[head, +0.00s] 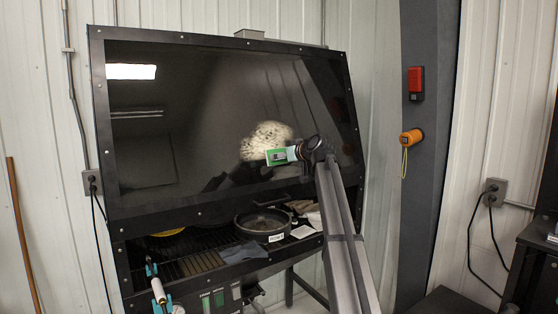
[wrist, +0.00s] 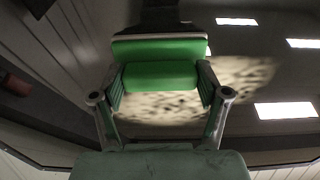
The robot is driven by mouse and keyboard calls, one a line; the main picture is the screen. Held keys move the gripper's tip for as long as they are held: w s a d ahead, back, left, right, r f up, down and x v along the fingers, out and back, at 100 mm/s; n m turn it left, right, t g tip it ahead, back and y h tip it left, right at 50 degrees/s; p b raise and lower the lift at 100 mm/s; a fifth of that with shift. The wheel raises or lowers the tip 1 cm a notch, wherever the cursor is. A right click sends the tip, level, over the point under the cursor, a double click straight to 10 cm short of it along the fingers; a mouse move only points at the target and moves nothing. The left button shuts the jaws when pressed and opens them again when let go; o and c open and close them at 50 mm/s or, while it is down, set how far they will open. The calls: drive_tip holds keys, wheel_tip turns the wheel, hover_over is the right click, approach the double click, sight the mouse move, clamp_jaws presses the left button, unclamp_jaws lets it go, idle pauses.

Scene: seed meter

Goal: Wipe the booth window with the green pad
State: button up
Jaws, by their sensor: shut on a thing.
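The booth window (head: 190,130) is a large dark, glossy pane in a black frame, tilted back above the booth opening. A pale, speckled dirty patch (head: 268,135) lies right of its middle and also shows behind the pad in the wrist view (wrist: 245,75). My gripper (head: 291,153) is shut on the green pad (head: 277,158) at the lower edge of this patch. In the wrist view the pad (wrist: 160,76) sits between the two fingers, facing the glass. I cannot tell whether the pad touches the glass. My gripper and arm hide a little of the window's lower right.
Below the window, a round dark pan (head: 264,225) and cloths stand on a black grate (head: 190,255). A blue-handled air tool (head: 157,286) is at the front left. A grey column (head: 428,130) with a red box (head: 415,80) and an orange device (head: 411,138) stands at the right.

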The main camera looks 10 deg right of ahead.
drive_tip(key=shift+w+d+r+b, duration=1.4)
drive_tip(key=shift+w+d, duration=0.4)
drive_tip(key=shift+d, duration=2.15)
drive_tip(key=shift+s+a+p, duration=0.2)
drive_tip(key=shift+s+a, duration=1)
drive_tip(key=shift+a, duration=2.3)
drive_tip(key=shift+s+a+p, duration=0.15)
drive_tip(key=shift+s+a, duration=1)
drive_tip(key=shift+a, duration=2.3)
drive_tip(key=shift+s+a+p, duration=0.2)
drive_tip(key=shift+s+a, duration=1)
drive_tip(key=shift+a, duration=2.3)
drive_tip(key=shift+w+a+r+p, duration=0.1)
drive_tip(key=shift+w+r+p, duration=0.1)
drive_tip(key=shift+r, duration=0.45)
drive_tip(key=shift+w+r+p, duration=0.15)
drive_tip(key=shift+w+r, duration=0.05)
drive_tip(key=shift+r, duration=0.4)
drive_tip(key=shift+w+d+b, duration=0.3)
drive_tip(key=shift+w+d, duration=0.1)
drive_tip(key=shift+d, duration=0.8)
drive_tip(key=shift+w+d+b, duration=0.35)
drive_tip(key=shift+w+d, duration=0.1)
drive_tip(key=shift+d, duration=0.8)
drive_tip(key=shift+w+d+b, duration=0.3)
drive_tip(key=shift+w+d, duration=0.1)
drive_tip(key=shift+d, duration=0.8)
